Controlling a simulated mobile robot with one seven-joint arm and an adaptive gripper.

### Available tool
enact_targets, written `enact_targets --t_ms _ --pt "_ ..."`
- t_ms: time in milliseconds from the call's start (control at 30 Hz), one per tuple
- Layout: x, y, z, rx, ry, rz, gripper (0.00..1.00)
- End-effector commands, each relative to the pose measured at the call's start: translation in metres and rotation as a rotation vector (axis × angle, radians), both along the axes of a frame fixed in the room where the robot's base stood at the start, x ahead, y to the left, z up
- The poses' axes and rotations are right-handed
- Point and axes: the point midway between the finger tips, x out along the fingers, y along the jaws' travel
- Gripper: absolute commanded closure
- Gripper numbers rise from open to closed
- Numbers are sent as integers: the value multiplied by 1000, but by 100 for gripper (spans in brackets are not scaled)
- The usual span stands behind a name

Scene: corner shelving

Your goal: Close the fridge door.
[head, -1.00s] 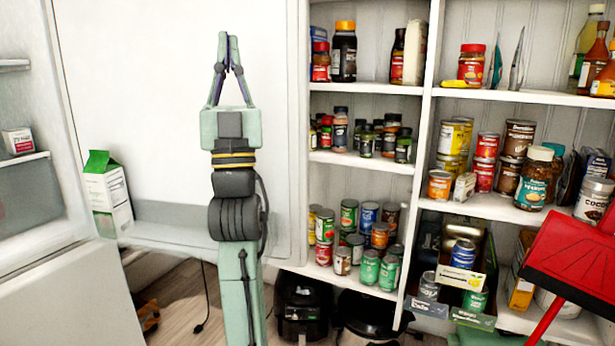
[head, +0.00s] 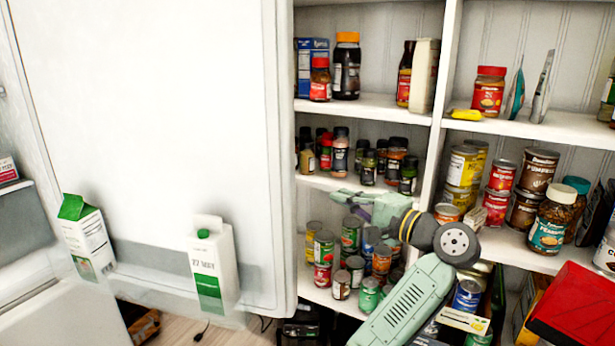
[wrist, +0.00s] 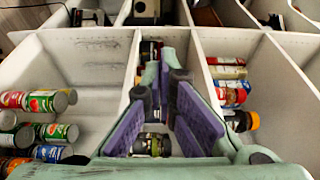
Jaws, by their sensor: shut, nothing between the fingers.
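The fridge door (head: 150,120) stands open as a large white panel across the left and middle of the head view. Its free right edge is beside the pantry shelves. A low shelf on its inner side bears two green-and-white cartons, one at the left (head: 92,240) and one nearer the right edge (head: 212,265). Part of the fridge body (head: 60,318) shows at the far left. My gripper (head: 338,197) is shut and empty, pointing left, to the right of the door's edge and in front of the shelves. The wrist view also shows its closed fingers (wrist: 166,75), but not clearly the door.
White corner shelves (head: 455,60) with cans, jars and bottles fill the right side, close to my gripper. A red dustpan-like object (head: 580,310) is at the lower right. A strip of wooden floor (head: 180,328) shows below the door.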

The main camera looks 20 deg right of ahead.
Motion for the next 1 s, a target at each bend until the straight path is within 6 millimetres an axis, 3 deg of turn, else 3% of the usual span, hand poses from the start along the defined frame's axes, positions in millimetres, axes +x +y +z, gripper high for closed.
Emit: enact_targets --t_ms 167,600,800,1000 --pt "11 9 -1 4 6 21 100" --pt "95 42 1 2 6 18 100" --pt "72 62 -1 0 5 14 100" --pt "65 70 -2 1 6 14 100"
